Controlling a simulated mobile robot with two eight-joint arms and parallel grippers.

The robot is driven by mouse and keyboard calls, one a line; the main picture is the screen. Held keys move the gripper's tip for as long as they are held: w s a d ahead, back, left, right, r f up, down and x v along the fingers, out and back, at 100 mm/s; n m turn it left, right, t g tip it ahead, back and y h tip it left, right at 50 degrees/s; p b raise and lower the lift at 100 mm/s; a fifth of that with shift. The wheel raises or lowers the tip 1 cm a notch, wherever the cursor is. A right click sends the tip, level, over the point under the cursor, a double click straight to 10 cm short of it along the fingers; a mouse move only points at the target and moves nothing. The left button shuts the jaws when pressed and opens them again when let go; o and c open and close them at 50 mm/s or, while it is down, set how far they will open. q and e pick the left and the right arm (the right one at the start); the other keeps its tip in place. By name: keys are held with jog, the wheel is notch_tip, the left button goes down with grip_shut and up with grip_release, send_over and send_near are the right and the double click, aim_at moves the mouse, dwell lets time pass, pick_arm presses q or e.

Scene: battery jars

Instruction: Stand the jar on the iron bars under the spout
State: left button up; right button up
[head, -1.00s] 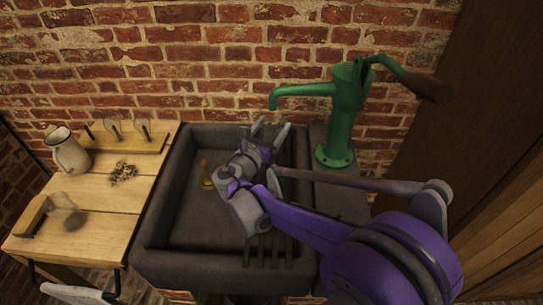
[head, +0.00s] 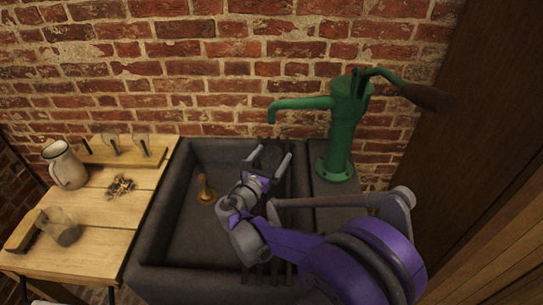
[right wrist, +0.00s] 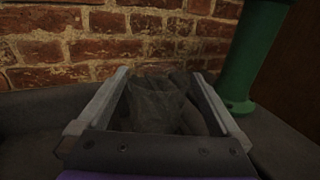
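A clear glass jar (right wrist: 158,105) stands between the fingers of my right gripper in the right wrist view. It shows dimly in the head view (head: 268,160), over the dark iron bars (head: 271,210) at the right side of the sink and below the spout (head: 274,115) of the green pump. My right gripper (head: 268,157) is open around the jar, with a gap between the fingers and the glass. The jar looks upright; its base is hidden. The gripper also shows in the right wrist view (right wrist: 160,75). My left gripper is not in view.
The green pump (head: 341,130) stands right of the bars. A brass piece (head: 206,191) stands in the sink (head: 150,235). On the wooden table (head: 110,225) at the left are a white pitcher (head: 65,166), another glass jar (head: 64,228), and a rack (head: 135,157).

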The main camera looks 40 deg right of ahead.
jog(key=shift+r, duration=0.2)
jog(key=shift+a, duration=0.3)
jog(key=v, duration=1.1)
jog(key=shift+s+a, duration=0.15)
jog(key=shift+s, duration=0.1)
